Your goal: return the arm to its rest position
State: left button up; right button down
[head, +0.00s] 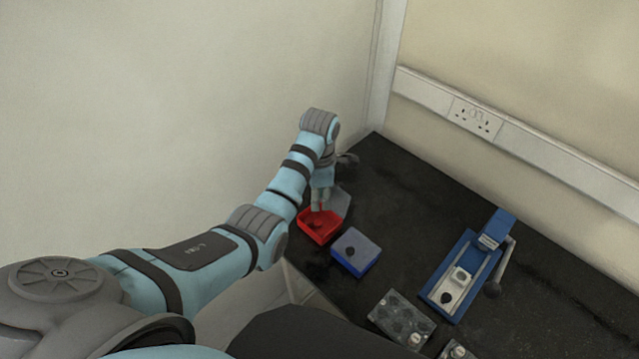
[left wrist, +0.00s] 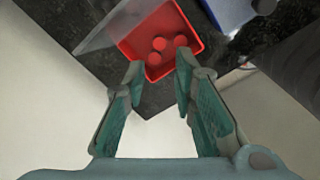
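My left arm reaches in from the left in the head view, and my left gripper (head: 319,207) hangs over the red tray (head: 316,238) at the table's left edge. In the left wrist view my left gripper (left wrist: 158,78) is open, its two fingers apart with nothing between them. The red tray (left wrist: 128,48) lies beyond the fingertips with a few small red round pieces (left wrist: 160,44) inside. My right gripper is in neither view.
A blue tray (head: 355,262) stands right of the red one on the black table (head: 430,195). A blue fixture with a lever (head: 470,272) and a grey plate (head: 402,318) lie farther right. Walls close in behind and to the left. The table's back middle is clear.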

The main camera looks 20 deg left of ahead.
pick_arm(q)
notch_tip(320, 180, up, 4)
jog(key=shift+f, duration=0.2)
